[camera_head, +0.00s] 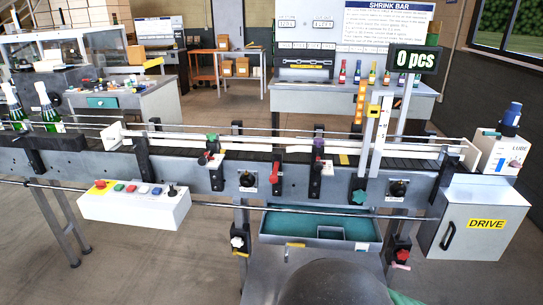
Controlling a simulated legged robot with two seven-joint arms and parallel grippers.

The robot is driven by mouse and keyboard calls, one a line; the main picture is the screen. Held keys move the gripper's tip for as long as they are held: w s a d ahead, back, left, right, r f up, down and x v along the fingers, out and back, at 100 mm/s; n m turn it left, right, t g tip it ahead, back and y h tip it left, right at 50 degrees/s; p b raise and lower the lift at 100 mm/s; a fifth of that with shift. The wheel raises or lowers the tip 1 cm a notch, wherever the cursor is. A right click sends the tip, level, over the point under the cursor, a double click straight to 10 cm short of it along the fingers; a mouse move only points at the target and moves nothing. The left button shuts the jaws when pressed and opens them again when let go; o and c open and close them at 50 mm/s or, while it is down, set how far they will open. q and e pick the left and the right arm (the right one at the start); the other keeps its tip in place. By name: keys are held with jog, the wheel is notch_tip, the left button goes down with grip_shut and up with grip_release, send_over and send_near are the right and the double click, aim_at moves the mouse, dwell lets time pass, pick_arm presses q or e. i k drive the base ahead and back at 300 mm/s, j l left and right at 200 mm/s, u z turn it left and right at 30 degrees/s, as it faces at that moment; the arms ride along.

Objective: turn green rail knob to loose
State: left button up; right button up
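A teal-green star-shaped knob (360,197) sits low on the front of the conveyor (325,190), below a white upright post and left of a black round knob (398,188). Another knob with a dark green top (212,141) stands on a black bracket further left along the conveyor. The frame does not show which one is the rail knob, nor how tight either is. Neither of my grippers can be made out.
A red knob (275,172), a purple-topped knob (319,143) and a white button box (135,204) line the conveyor front. A grey DRIVE cabinet (474,222) juts out at right. Bottles (47,111) stand at far left.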

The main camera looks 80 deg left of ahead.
aim_at(212, 137)
jog(key=u, duration=3.5)
